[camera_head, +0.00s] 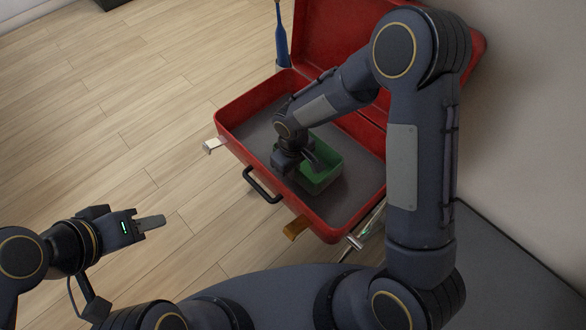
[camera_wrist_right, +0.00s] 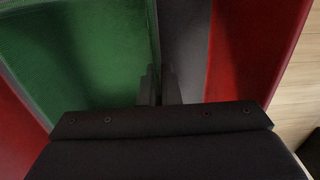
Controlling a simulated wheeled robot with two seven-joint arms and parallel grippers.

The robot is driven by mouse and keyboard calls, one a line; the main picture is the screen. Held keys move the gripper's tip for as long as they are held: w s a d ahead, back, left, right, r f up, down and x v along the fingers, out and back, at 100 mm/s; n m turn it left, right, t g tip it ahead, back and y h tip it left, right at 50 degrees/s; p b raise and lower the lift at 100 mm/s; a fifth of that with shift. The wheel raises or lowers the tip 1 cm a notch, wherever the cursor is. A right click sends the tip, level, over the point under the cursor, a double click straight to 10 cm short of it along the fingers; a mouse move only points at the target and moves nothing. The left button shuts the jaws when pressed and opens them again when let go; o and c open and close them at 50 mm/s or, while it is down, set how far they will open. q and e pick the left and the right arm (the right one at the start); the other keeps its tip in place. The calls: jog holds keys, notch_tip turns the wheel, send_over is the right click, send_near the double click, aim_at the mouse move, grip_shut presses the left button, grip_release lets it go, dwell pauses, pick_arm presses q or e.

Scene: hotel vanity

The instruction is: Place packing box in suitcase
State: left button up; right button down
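The open red suitcase (camera_head: 240,150) lies with its grey-lined base toward me and its lid raised at the back. The green packing box (camera_head: 325,178) is inside the base, close to the front wall; whether it rests fully on the lining is hard to tell. My right gripper (camera_head: 303,165) reaches down at the box's left side. In the right wrist view its fingers (camera_wrist_right: 160,90) are close together, one on each side of the green box's wall (camera_wrist_right: 95,50). My left gripper (camera_head: 150,222) is off to the left, away from the suitcase, apparently empty; its finger opening is unclear.
A blue toothbrush-like item (camera_head: 281,35) stands beside the suitcase's far left corner. Wooden floor at left is clear; a wall is at right.

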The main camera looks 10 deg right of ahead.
jog(key=shift+f, duration=0.2)
jog(key=c, duration=1.6)
grip_release()
jog(key=shift+c, duration=0.2)
jog(key=shift+r, duration=0.1)
